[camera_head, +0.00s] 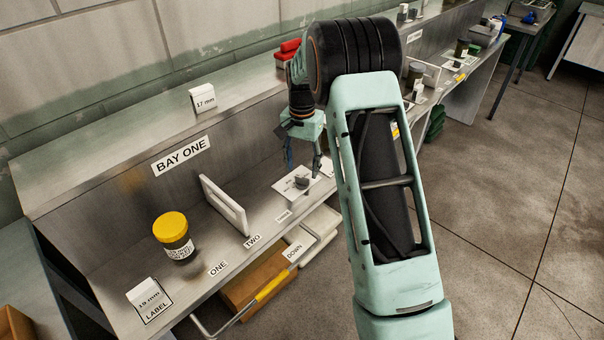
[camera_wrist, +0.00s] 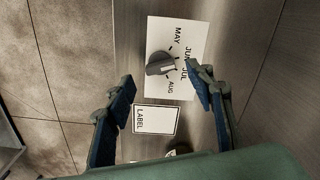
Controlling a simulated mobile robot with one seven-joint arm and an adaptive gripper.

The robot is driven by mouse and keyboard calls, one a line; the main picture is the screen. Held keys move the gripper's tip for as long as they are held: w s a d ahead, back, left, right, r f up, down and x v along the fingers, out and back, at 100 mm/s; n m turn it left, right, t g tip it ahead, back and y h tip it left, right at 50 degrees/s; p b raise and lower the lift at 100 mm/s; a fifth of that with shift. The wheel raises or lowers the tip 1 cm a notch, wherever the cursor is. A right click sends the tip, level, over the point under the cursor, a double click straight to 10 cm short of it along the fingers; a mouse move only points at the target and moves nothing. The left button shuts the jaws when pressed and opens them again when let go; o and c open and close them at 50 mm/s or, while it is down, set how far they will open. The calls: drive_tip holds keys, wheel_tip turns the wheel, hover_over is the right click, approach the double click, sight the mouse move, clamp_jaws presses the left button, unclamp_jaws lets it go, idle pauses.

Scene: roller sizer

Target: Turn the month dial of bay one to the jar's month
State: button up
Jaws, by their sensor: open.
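The grey dial knob (camera_wrist: 160,64) sits on a white card (camera_wrist: 158,27) printed MAY, JUN, JUL and AUG. A pale mark on the knob points toward the right, near JUL; its exact setting is unclear. In the head view the dial (camera_head: 302,182) is on the bench under my gripper (camera_head: 304,160). In the wrist view my gripper (camera_wrist: 160,78) is open, with one finger on each side of the knob and no clear contact. The jar (camera_head: 178,248) with a yellow lid stands left of the white upright frame; its label is too small to read.
A white upright frame (camera_head: 224,206) stands between jar and dial. A LABEL card (camera_wrist: 154,119) lies beside the dial card. A 19 mm block (camera_head: 148,293) is at the front left and a 17 mm block (camera_head: 202,98) on the ledge.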

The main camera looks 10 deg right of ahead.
sight(302, 178)
wheel_tip(302, 178, up, 8)
idle(0.5)
